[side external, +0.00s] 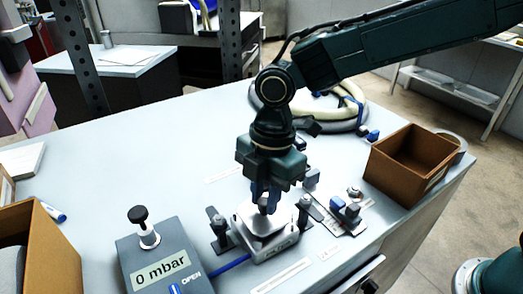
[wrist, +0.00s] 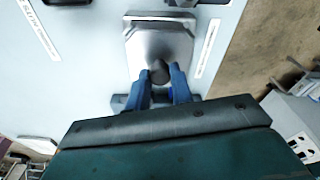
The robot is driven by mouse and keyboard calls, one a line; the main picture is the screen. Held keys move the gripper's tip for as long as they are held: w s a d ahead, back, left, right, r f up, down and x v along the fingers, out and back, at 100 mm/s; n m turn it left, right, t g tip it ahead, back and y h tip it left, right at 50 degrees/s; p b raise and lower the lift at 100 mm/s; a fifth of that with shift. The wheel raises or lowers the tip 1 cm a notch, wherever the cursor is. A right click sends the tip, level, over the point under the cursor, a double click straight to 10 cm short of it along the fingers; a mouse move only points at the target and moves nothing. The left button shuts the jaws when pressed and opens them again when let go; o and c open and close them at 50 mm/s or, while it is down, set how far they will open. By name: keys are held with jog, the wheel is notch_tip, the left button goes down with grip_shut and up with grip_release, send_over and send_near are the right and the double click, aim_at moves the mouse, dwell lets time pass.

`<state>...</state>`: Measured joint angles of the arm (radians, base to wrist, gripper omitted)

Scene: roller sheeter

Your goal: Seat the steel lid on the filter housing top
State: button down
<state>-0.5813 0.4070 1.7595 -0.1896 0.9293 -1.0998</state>
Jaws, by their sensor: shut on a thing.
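The steel lid (side external: 255,218) is a flat metal plate with cut corners and a dark knob on top. It lies over the filter housing (side external: 268,246), a low metal block on the table; whether it is fully down or slightly raised I cannot tell. My gripper (side external: 266,200) points straight down with blue fingers shut on the lid's knob. In the wrist view the lid (wrist: 150,40) fills the upper middle, and my gripper (wrist: 162,82) has one blue finger on each side of the knob. The housing is mostly hidden under the lid there.
Dark upright clamps (side external: 217,229) flank the housing on both sides. A grey gauge box (side external: 165,262) reading 0 mbar stands front left, joined by a blue tube. Small fittings (side external: 345,212) lie to the right, near a brown open box (side external: 408,165). A coiled hose lies behind.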

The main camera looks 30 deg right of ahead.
jog(key=shift+f, duration=0.3)
dwell(0.7)
jog(key=c, duration=0.7)
grip_release()
jog(key=shift+c, duration=0.2)
jog(key=shift+r, duration=0.15)
jog(key=shift+r, duration=3.35)
